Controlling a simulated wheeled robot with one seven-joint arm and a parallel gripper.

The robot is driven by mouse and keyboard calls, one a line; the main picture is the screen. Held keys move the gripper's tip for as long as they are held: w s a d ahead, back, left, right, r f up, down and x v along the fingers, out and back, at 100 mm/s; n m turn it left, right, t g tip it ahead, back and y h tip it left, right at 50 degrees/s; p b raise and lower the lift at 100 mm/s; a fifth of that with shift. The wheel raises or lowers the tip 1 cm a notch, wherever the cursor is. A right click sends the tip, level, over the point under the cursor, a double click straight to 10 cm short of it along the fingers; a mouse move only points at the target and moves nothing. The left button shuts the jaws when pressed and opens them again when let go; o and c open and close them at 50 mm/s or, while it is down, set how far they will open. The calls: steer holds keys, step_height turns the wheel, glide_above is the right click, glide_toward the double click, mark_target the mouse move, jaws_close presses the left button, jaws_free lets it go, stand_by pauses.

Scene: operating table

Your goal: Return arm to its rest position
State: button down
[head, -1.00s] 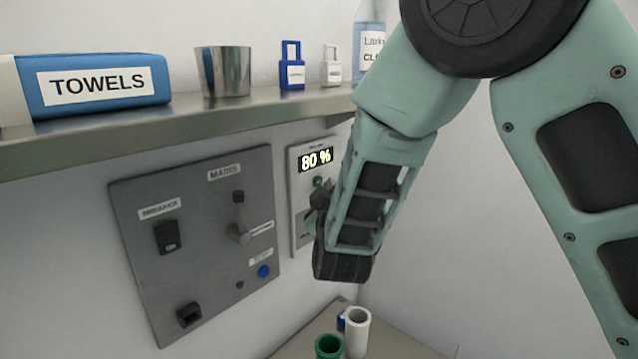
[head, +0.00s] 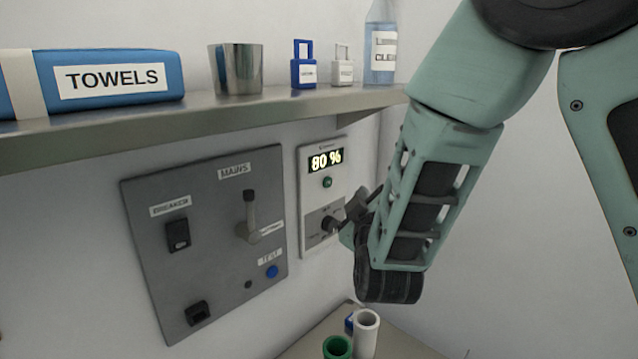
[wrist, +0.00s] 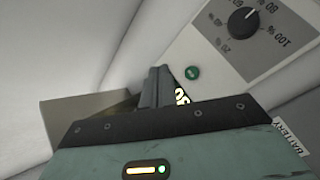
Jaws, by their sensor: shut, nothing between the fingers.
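My gripper (head: 358,206) is at the right of the dial panel in the head view, its dark fingers close to the knob. I cannot tell whether they touch it. In the wrist view the gripper's fingers (wrist: 155,86) are together and hold nothing. The dial panel (head: 311,245) is pale, with a display (head: 326,160) reading 80 % and a green button (head: 327,182). Its black knob (head: 330,224) is visible to the left of the fingers. The wrist view also shows the knob (wrist: 243,21) and the green button (wrist: 193,73), clear of the fingers.
A metal shelf (head: 200,118) above holds towels (head: 110,82), a metal cup (head: 236,70), two padlocks and a clear bottle (head: 381,45). A grey switch panel (head: 210,280) is on the wall at left. White (head: 366,335) and green (head: 338,347) tubes stand below the gripper.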

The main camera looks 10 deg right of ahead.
steer(key=s+a+f+g+y+b, duration=0.2)
steer(key=s+a+f+g+y, duration=0.6)
steer(key=s+a+f+g, duration=0.35)
steer(key=s+d+g+h, duration=0.3)
steer(key=s+g, duration=0.4)
steer(key=s, duration=1.3)
steer(key=shift+s+d, duration=0.15)
steer(key=shift+d, duration=0.55)
